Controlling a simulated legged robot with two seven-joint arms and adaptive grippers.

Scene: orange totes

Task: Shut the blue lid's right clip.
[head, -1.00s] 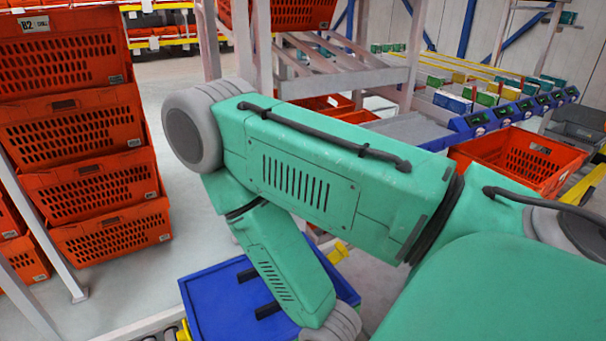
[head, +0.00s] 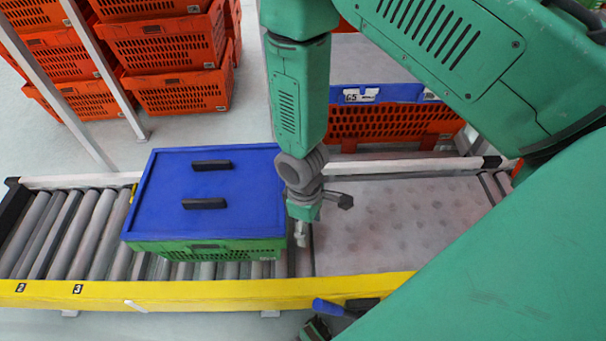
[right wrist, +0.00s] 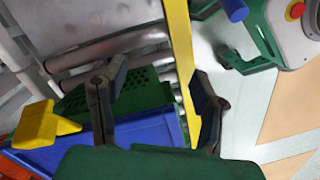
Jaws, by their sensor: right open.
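The blue lid (head: 225,175) lies on a green tote (head: 210,252) on the roller conveyor. It has two black bars on top. In the right wrist view, a yellow clip (right wrist: 45,126) sticks out by the blue lid (right wrist: 150,131); it appears to be the right clip, and its exact angle is unclear. In the head view my arm and gripper hide that side. A bit of yellow (head: 133,191) shows at the lid's left edge. My right gripper (head: 302,236) points down just beside the tote's right end. Its fingers (right wrist: 155,100) are apart and nothing is between their tips.
The roller conveyor (head: 75,235) runs left of the tote, with a yellow rail (head: 180,291) along its near side. A pale dimpled surface (head: 400,225) lies clear at right. Orange totes (head: 165,50) stand behind at left. Another orange tote (head: 385,125) stands beyond the conveyor.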

